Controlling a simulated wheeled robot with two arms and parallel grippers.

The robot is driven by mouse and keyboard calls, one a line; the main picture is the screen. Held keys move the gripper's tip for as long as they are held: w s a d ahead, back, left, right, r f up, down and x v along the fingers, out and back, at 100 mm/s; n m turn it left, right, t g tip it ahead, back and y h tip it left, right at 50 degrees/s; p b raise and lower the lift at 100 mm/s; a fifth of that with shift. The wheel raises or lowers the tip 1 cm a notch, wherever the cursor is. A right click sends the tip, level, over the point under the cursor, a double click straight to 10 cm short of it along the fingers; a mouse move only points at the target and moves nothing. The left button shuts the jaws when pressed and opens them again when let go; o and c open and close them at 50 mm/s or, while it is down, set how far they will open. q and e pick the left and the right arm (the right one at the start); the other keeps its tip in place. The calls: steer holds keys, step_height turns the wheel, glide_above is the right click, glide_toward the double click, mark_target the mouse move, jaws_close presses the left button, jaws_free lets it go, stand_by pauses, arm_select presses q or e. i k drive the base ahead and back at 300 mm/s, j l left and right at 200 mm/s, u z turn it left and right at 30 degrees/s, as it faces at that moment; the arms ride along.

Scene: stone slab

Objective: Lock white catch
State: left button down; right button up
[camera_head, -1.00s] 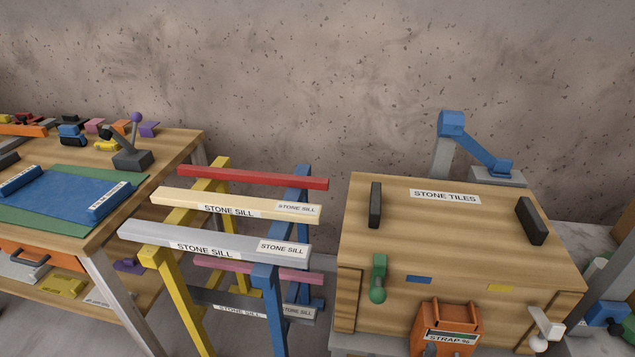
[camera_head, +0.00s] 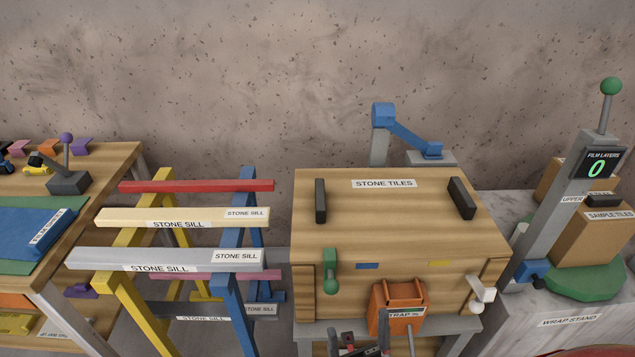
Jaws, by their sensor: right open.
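The white catch (camera_head: 481,293) is on the front of the wooden STONE TILES crate (camera_head: 400,226), near its right corner. It is tilted, with a rounded white knob at its lower end. A green catch (camera_head: 331,272) hangs at the front left of the crate. My right gripper (camera_head: 358,335) shows at the bottom edge, in front of the crate. It is open, low and left of the white catch, apart from it. One dark finger partly covers the orange strap box's label. My left gripper is not in view.
The orange strap box (camera_head: 409,293) is on the crate's front, between the catches. Trestles with stone sills (camera_head: 165,258) stand left. A wrap stand with a grey post (camera_head: 560,205) and green turntable (camera_head: 585,283) is right. Dark handles (camera_head: 320,200) stand on the lid.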

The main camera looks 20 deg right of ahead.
mark_target(484, 295)
steer(key=i+j, duration=0.1)
steer(key=j, duration=0.35)
steer(key=i+j+z, duration=0.1)
steer(key=j, duration=0.4)
steer(key=i+j, duration=0.15)
steer(key=j, duration=0.3)
steer(key=z, duration=1.45)
